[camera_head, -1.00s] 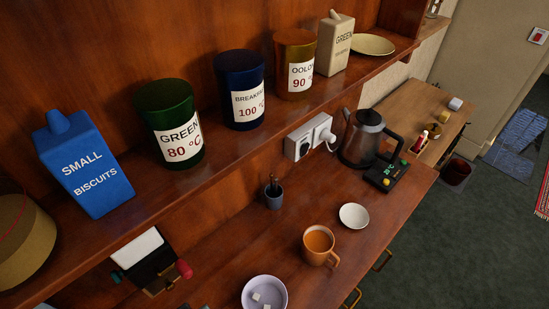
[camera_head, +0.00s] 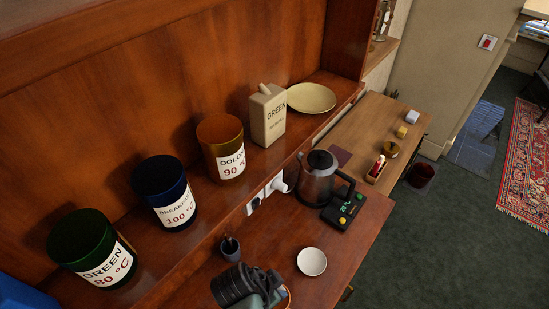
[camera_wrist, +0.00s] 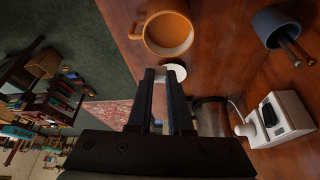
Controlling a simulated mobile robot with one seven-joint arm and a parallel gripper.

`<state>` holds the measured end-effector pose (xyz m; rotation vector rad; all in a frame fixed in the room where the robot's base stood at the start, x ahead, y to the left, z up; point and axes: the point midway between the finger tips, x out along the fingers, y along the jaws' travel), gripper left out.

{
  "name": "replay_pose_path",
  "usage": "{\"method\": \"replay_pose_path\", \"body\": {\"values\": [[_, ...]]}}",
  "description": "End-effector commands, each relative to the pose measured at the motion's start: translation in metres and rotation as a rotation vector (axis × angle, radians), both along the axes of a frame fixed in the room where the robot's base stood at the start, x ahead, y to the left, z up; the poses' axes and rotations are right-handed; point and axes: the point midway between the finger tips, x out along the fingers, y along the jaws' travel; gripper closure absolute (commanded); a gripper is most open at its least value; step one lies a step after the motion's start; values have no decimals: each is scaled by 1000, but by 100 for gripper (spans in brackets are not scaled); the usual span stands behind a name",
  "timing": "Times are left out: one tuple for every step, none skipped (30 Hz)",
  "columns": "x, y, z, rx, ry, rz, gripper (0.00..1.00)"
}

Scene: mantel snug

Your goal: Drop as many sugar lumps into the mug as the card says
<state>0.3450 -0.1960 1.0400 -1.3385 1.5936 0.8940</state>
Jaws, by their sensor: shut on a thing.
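The orange mug (camera_wrist: 149,38) is in the wrist view, near the top, with brown liquid inside. In the head view it is not seen; my arm covers the area near it. My gripper (camera_wrist: 160,73) is shut on a small pale sugar lump, mostly hidden between the fingertips. The fingertips appear just below the mug's rim in the wrist picture; their height over it cannot be told. The head view shows part of my dark wrist at the bottom. The bowl of sugar lumps and the card are in neither current view.
A white saucer (camera_head: 312,262) lies on the counter near the kettle (camera_head: 318,180) and its base (camera_head: 344,211). A dark pot (camera_head: 230,249) with utensils stands by the wall socket (camera_wrist: 281,120). Labelled tins, including a blue one (camera_head: 166,194), line the shelf above.

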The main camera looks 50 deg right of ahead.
Motion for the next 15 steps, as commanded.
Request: {"method": "replay_pose_path", "body": {"values": [[-1, -2, 0, 0, -1, -22, 100], [-2, -3, -1, 0, -2, -30, 100], [-2, -3, -3, 0, -2, -35, 100], [-2, -3, -6, 0, -2, -35, 100], [-2, -3, -8, 1, -2, -35, 100], [-2, -3, -12, 1, -1, -34, 100], [-2, -3, -15, 1, -1, -34, 100], [-2, -3, -18, 1, -1, -33, 100], [-2, -3, -23, 1, -2, -33, 100], [-2, -3, -26, 1, -2, -32, 100], [-2, -2, -30, 1, -2, -32, 100], [-2, -2, -35, 1, -2, -32, 100], [-2, -2, -39, 1, -2, -32, 100], [-2, -2, -43, 1, -1, -31, 100], [-2, -2, -48, 1, -1, -31, 100]]}}
